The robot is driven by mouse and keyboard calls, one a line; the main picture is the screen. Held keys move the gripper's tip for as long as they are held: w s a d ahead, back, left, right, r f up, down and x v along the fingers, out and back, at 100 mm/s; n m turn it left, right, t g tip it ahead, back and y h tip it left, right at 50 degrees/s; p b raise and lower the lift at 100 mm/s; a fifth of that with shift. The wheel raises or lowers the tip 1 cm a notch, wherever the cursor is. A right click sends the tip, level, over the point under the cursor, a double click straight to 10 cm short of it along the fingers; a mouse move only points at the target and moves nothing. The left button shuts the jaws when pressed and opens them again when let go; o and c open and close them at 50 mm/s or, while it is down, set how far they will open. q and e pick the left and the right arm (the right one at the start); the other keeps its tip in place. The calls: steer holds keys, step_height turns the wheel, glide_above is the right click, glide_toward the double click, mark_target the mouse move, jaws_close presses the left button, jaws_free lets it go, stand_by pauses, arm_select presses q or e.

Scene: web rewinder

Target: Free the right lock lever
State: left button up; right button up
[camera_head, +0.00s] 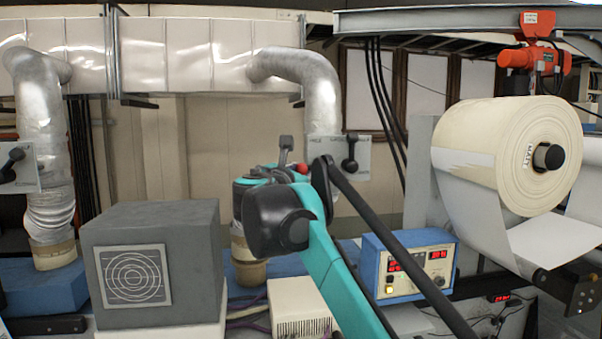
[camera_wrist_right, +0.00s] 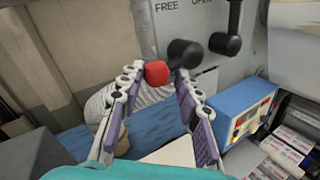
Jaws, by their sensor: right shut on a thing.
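The right lock lever has a red knob (camera_wrist_right: 157,73) and a black hub (camera_wrist_right: 186,54) on a grey plate (camera_wrist_right: 180,25) marked FREE and OPEN in the right wrist view. The knob points down and left of the hub, away from the FREE mark. My right gripper (camera_wrist_right: 160,76) is shut on the red knob, which sits between its fingertips. In the head view the red knob (camera_head: 302,168) shows beside my right gripper (camera_head: 290,172), left of the plate (camera_head: 364,158). My arm hides part of this area. My left gripper is out of view.
A separate black lever (camera_wrist_right: 226,40) stands close to the right of the hub. A blue control box (camera_head: 410,264) is below right, and a large paper roll (camera_head: 490,150) hangs at right. A grey box (camera_head: 150,225) stands at left.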

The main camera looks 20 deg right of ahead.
step_height(320, 180, up, 4)
steer(key=m+y+p, duration=0.1)
steer(key=m+p, duration=0.1)
steer(key=p, duration=0.1)
steer(key=m+g+y+p, duration=0.1)
steer(key=m+p, duration=0.1)
steer(key=p, duration=0.1)
steer(key=shift+d+f+m+p, duration=0.1)
steer(key=shift+f+m+p, duration=0.1)
steer(key=shift+m+p, duration=0.15)
steer(key=shift+d+r+m+y+p, duration=0.25)
steer(key=shift+r+m+y+p, duration=0.15)
steer(key=shift+m+y, duration=0.5)
steer(key=shift+d+r+m+y, duration=0.3)
steer(key=shift+r+m+y, duration=0.2)
steer(key=shift+m+y, duration=0.5)
jaws_close()
steer(key=shift+s+d+r+m+y, duration=0.2)
steer(key=shift+d+m+y, duration=0.15)
steer(key=shift+m, duration=0.4)
steer(key=shift+g, duration=0.3)
